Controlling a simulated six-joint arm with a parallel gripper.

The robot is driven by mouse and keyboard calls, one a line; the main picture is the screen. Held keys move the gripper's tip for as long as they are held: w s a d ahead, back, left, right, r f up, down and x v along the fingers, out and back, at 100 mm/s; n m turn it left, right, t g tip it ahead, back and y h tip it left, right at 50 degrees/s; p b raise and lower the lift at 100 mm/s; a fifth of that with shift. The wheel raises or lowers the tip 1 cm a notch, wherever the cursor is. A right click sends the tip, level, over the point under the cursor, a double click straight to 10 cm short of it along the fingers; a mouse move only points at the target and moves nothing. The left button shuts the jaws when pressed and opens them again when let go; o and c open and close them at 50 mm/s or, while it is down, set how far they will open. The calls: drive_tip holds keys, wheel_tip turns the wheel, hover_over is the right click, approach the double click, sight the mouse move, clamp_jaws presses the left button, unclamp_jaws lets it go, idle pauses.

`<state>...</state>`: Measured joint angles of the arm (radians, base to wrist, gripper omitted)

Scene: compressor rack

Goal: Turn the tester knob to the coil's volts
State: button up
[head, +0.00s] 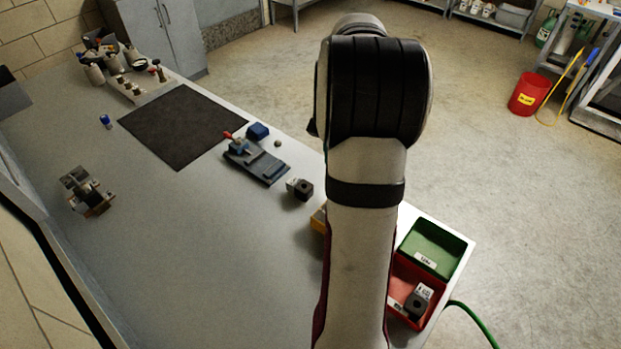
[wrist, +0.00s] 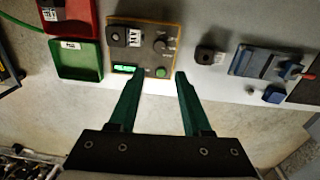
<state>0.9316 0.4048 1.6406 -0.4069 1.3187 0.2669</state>
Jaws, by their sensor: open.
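The tester (wrist: 182,32) is a yellow-edged box with a dark face in the wrist view. Its round dark knob (wrist: 160,46) sits right of a black coil (wrist: 118,38) with a white label, which is on the tester's face. The label is too small to read surely. A lit green display (wrist: 124,69) and a green button (wrist: 161,72) are at the tester's near edge. My gripper (wrist: 157,78) is open and empty, fingertips by that edge, apart from the knob. In the head view my arm hides the gripper and most of the tester (head: 318,220).
Another coil (head: 300,188) lies on the bench (head: 220,240), near a blue-grey fixture (head: 262,165) with a red-tipped lever. A green bin (head: 437,247) and a red bin (head: 398,275) holding a coil stand at the bench edge. A dark mat (head: 180,125) lies farther back.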

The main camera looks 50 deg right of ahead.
drive_tip(key=f, duration=1.4)
drive_tip(key=shift+s+f, duration=0.3)
drive_tip(key=shift+f, duration=0.1)
clamp_jaws()
